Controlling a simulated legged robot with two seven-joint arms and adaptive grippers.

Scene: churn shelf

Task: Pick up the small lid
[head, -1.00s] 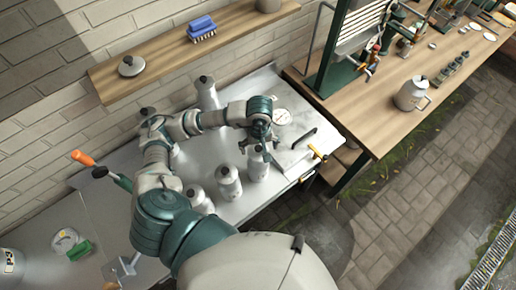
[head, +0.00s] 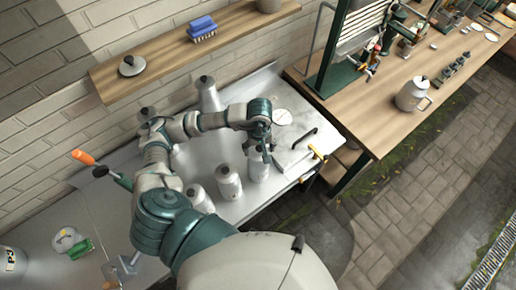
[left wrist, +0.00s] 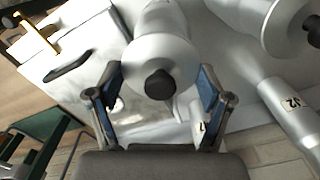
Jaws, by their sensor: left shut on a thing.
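My left gripper (head: 262,148) is over the grey churn (head: 258,168) near the front edge of the metal bench. In the left wrist view, the blue-padded fingers of this gripper (left wrist: 158,82) stand on either side of a pale round small lid (left wrist: 150,55) with a black knob (left wrist: 159,84). The gripper is shut on this lid. The churn body shows beyond it, and I cannot tell whether the lid touches the churn. In the head view the gripper hides the lid. My right gripper is not in view.
Several other churns stand close by, one behind (head: 208,95) and one to the left (head: 228,183). A wider lid (head: 131,66) and a blue brush (head: 202,29) lie on the wall shelf (head: 165,60). A round dial (head: 282,117) and a black handle (head: 304,138) are at the right.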

